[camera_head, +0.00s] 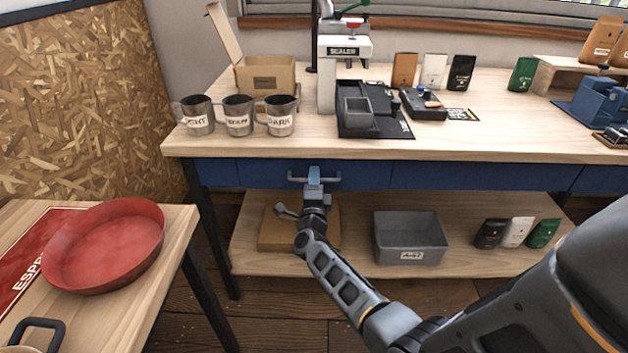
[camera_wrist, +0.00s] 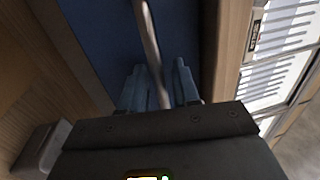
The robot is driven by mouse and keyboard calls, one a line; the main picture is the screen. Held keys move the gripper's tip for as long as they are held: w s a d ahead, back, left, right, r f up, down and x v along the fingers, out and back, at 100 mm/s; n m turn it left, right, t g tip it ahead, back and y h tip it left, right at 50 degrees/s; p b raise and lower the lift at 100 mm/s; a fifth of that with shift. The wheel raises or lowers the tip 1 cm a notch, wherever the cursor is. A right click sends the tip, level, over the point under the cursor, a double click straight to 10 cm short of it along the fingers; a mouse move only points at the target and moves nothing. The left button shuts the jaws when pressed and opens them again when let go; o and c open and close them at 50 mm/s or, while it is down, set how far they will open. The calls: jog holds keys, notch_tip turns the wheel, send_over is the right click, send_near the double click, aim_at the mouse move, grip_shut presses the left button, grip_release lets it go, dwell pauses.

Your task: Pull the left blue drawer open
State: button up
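The left blue drawer (camera_head: 262,176) sits under the workbench top and looks flush with the blue front. Its light metal handle (camera_head: 333,179) sticks out from the front. My gripper (camera_head: 314,172) is at the middle of this handle. In the wrist view the blue drawer front (camera_wrist: 100,30) fills the upper middle, and the handle bar (camera_wrist: 148,35) runs between the two blue-grey fingers of my gripper (camera_wrist: 159,75). The fingers are apart, one on each side of the bar, with a gap visible on the right side. The fingertips' contact with the bar cannot be made out.
The workbench top (camera_head: 450,148) carries several mugs, a sealer (camera_head: 340,75) and bags. Below, a shelf (camera_head: 352,250) holds a grey bin (camera_head: 410,238) and a cardboard piece. A side table with a red pan (camera_head: 105,245) stands at the left. Floor shows between them.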

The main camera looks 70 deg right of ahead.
jog(key=shift+c, duration=0.4)
grip_shut()
